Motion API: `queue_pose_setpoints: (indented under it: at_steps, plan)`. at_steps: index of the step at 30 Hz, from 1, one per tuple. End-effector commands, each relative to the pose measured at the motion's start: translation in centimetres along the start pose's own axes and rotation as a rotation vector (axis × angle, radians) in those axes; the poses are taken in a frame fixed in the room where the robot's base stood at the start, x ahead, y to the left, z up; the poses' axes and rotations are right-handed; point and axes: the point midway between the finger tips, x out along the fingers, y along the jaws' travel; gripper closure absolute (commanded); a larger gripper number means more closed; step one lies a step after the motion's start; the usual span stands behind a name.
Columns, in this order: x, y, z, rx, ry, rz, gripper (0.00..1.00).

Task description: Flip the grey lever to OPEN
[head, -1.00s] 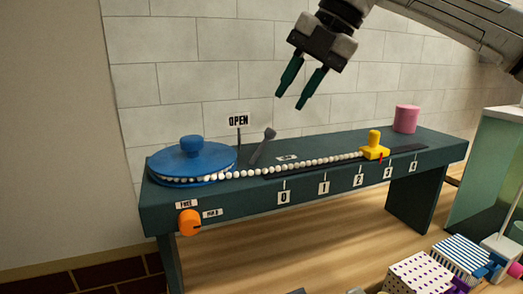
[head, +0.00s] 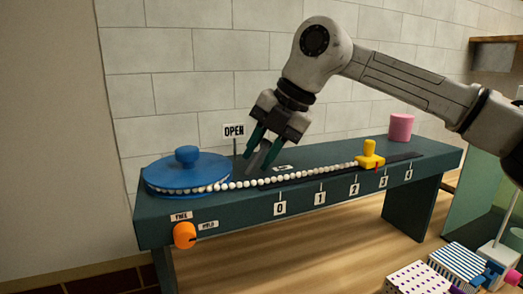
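The grey lever (head: 259,158) stands on the dark green bench, just right of the OPEN sign (head: 234,131). It is partly hidden by my gripper. My gripper (head: 258,161) points down at the lever with one green finger on each side of it. The fingers are apart, with the lever showing between them. I cannot tell whether either finger touches it.
On the bench (head: 230,215), a blue round lid (head: 187,170) is at the left. A row of white beads (head: 290,177) runs to a yellow slider (head: 369,158). A pink cylinder (head: 401,127) stands at the back right. An orange knob (head: 185,235) is on the front.

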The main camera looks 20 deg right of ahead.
Motion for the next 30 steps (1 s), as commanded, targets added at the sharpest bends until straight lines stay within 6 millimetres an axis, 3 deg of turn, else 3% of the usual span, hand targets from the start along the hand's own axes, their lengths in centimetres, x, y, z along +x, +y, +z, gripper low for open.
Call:
queue_pose_setpoints:
  at_steps: [6,15,30]
  plan:
    - [0.01,0.00,0.00,0.000,0.000,0.000,0.71]
    - [-0.03,0.01,0.00,0.000,0.000,0.000,1.00]
    - [-0.13,0.16,0.02,-0.004,-0.007,-0.008,1.00]
